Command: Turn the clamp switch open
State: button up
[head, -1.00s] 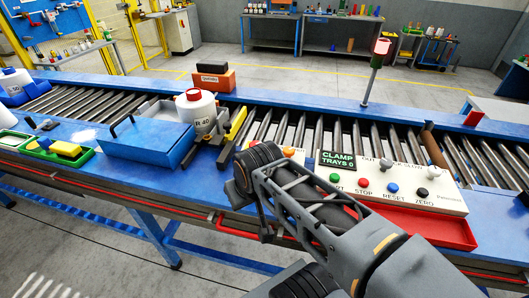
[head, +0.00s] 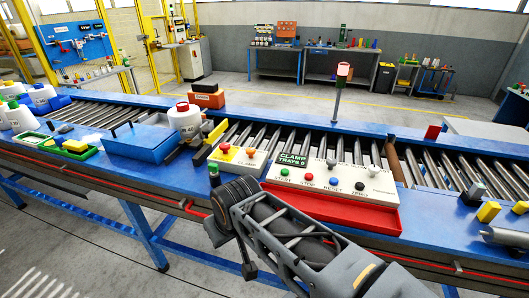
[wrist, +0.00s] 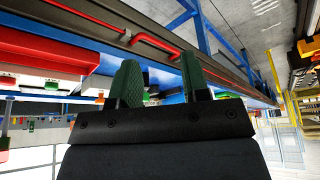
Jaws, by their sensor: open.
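A white control panel (head: 322,193) stands on the blue conveyor bench, with a green display reading CLAMP TRAYS 0 (head: 292,160).
A red tray (head: 345,212) lies along the front of the white panel. A signal lamp (head: 343,70) rises behind.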

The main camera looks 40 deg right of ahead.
aim_at(250, 151)
jog(key=z, duration=0.8)
jog(key=i, duration=0.45)
jog(key=k, duration=0.45)
jog(key=u, duration=0.9)
jog(key=i, duration=0.7)
jog(key=z, duration=0.25)
